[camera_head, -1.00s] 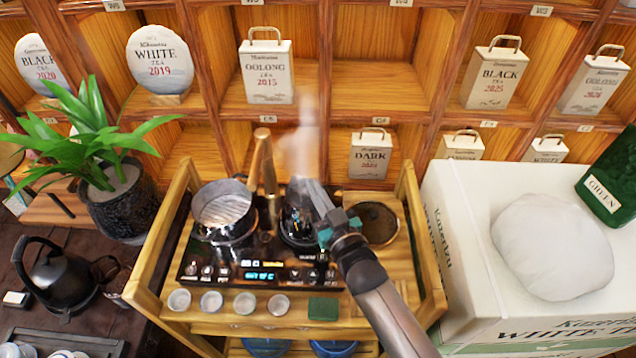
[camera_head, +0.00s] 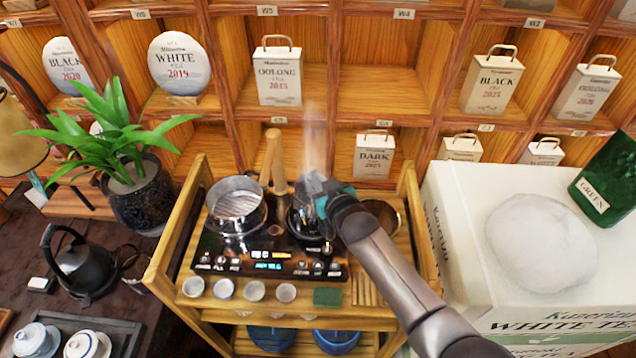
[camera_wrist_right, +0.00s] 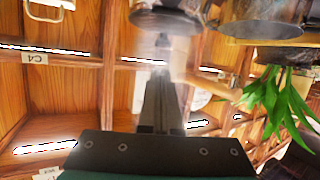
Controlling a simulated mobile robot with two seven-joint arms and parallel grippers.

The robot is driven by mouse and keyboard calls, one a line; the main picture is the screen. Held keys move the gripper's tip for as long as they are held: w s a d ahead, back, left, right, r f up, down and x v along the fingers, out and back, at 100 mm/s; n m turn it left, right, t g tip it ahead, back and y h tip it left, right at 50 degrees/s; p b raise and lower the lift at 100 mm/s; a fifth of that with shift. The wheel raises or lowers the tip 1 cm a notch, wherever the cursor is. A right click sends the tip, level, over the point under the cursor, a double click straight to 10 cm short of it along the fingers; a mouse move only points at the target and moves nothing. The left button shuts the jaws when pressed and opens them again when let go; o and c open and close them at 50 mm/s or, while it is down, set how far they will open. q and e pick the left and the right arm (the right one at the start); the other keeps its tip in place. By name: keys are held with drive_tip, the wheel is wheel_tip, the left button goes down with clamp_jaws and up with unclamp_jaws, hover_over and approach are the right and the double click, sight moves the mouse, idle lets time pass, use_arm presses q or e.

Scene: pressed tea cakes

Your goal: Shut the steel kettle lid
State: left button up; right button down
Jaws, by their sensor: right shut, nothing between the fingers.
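The steel kettle (camera_head: 304,222) stands on the right side of the black tea stove, dark and shiny, with steam rising above it. My right gripper (camera_head: 313,186) is at the top of the kettle, its fingers shut and empty. The gripper and arm cover much of the kettle, so I cannot tell whether its lid is open or whether the fingers touch it. In the right wrist view the shut fingers (camera_wrist_right: 160,95) point toward a blurred dark round shape at the top edge. My left gripper is not in view.
A steel steamer pot (camera_head: 236,205) stands left of the kettle, with an upright wooden handle (camera_head: 274,160) between them. A round dark thing (camera_head: 382,214) lies right of the gripper. Several small cups line the front of the wooden cart (camera_head: 180,240). A white box (camera_head: 455,250) stands right.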

sight(312, 188)
drive_tip(key=shift+w+a+f, duration=0.15)
drive_tip(key=shift+w+a, duration=0.1)
drive_tip(key=shift+w, duration=0.25)
drive_tip(key=shift+w+a+f+g, duration=0.1)
drive_tip(key=shift+w+a+g, duration=0.15)
drive_tip(key=shift+g, duration=0.25)
drive_tip(key=shift+w+f+h+b, duration=0.15)
drive_tip(key=shift+f+h+b, duration=0.05)
drive_tip(key=shift+h+b, duration=0.1)
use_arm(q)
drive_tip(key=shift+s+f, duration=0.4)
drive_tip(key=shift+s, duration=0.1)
use_arm(e)
drive_tip(key=shift+w+a+f, duration=0.1)
drive_tip(key=shift+w+f, duration=0.05)
drive_tip(key=shift+w, duration=0.1)
